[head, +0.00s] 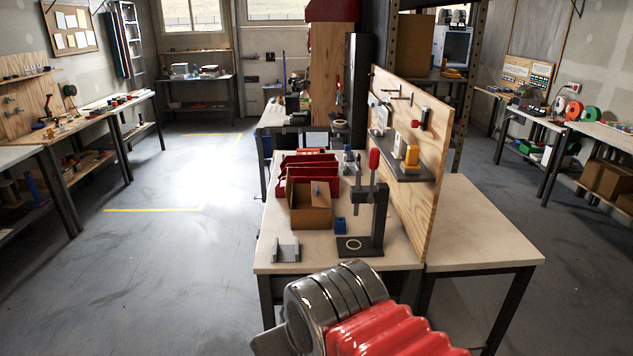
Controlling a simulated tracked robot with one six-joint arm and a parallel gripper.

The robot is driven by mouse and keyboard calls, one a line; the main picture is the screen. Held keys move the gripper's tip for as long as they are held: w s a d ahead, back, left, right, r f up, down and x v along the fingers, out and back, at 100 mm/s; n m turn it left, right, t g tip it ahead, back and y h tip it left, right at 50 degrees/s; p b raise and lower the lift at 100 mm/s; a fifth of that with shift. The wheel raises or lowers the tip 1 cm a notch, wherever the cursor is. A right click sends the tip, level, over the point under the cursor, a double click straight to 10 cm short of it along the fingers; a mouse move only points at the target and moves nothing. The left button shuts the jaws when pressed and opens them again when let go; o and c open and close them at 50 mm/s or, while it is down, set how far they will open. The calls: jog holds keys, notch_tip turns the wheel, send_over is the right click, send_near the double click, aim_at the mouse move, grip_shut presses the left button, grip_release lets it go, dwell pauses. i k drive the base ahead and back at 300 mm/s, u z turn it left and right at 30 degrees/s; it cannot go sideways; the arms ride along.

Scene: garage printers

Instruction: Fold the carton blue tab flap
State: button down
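The carton (310,218) is a brown cardboard box on the workbench, left of the black press stand. Its top is at least partly open, and a flap stands up at its left side. A small blue tab (317,188) shows at the upper part of the carton; the exact angle of its flap is hard to tell. My arm fills the bottom middle of the head view as grey metal and red ribbed parts, in front of the bench. My gripper's fingers do not show.
Red bins (302,165) stand right behind the carton. A black press stand (377,220) with a red knob is to its right, with a small blue block (340,224) between. A grey bracket (287,249) lies in front. A wooden pegboard (433,150) borders the bench's right side.

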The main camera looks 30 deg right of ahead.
aim_at(320, 193)
jog(key=u, duration=0.05)
jog(key=i, duration=1.35)
